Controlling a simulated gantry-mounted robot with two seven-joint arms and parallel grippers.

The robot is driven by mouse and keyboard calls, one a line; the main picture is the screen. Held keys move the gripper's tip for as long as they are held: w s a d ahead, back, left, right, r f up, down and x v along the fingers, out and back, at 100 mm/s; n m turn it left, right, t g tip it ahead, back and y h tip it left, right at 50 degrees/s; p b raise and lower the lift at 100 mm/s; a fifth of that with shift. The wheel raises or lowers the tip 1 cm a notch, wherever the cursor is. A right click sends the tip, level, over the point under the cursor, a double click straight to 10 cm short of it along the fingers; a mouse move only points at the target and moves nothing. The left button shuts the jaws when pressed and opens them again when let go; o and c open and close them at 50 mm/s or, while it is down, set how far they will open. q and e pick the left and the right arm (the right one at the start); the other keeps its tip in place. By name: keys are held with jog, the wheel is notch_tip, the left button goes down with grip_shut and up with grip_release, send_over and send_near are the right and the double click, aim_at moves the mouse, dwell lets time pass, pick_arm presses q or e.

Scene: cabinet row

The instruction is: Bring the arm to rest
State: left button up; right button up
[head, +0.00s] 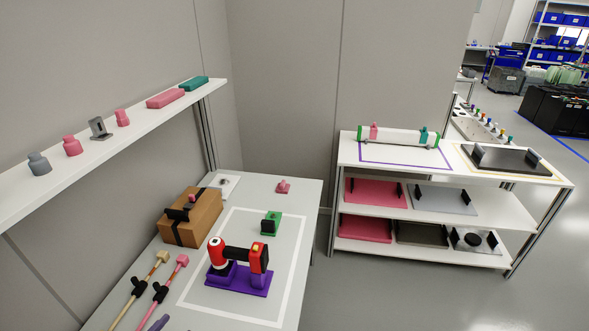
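Neither of my arms nor grippers shows in the head view. The white table (305,205) at lower centre carries a red and black tool (217,250) on a purple base (238,285). This base sits inside a white outlined rectangle. A green block with a black part (270,223) stands just behind it. A brown box with a black handle (190,218) stands at the table's left.
A white shelf (130,124) on the left wall holds grey, pink and teal pieces. A rack (400,156) with pink, grey and dark trays stands at right. Long rods (165,283) lie at the table's front left. Grey floor (400,300) is clear at lower right.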

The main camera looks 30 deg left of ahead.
pick_arm(q)
jog(key=w+a+r+m+h, duration=0.1)
jog(key=w+a+r+m, duration=0.1)
jog(key=w+a+r, duration=0.15)
jog(key=w+d+f+n+g+y, duration=0.1)
jog(key=w+d+n+g+y, duration=0.3)
jog(key=n, duration=0.8)
jog(key=s+d+r+n+g+y, duration=0.1)
jog(key=s+d+r+n+g, duration=0.3)
jog(key=s+d+n, duration=0.4)
jog(key=s+d+r+n+g, duration=0.35)
jog(key=d+n+g, duration=0.2)
jog(key=n, duration=0.35)
jog(key=s+d+f+n+h, duration=0.25)
jog(key=d+n+h, duration=0.35)
jog(key=d, duration=1)
notch_tip(320, 180, up, 28)
jog(key=n+p, duration=0.1)
jog(key=p, duration=2.7)
jog(key=shift+w+r+g+y+p, duration=0.2)
jog(key=shift+g+y+p, duration=0.1)
jog(key=shift+g+y, duration=0.15)
pick_arm(e)
notch_tip(320, 180, up, 29)
jog(key=w+a, duration=0.1)
jog(key=shift+w, duration=0.4)
pick_arm(q)
jog(key=shift+s, duration=0.1)
pick_arm(e)
jog(key=shift+f, duration=0.15)
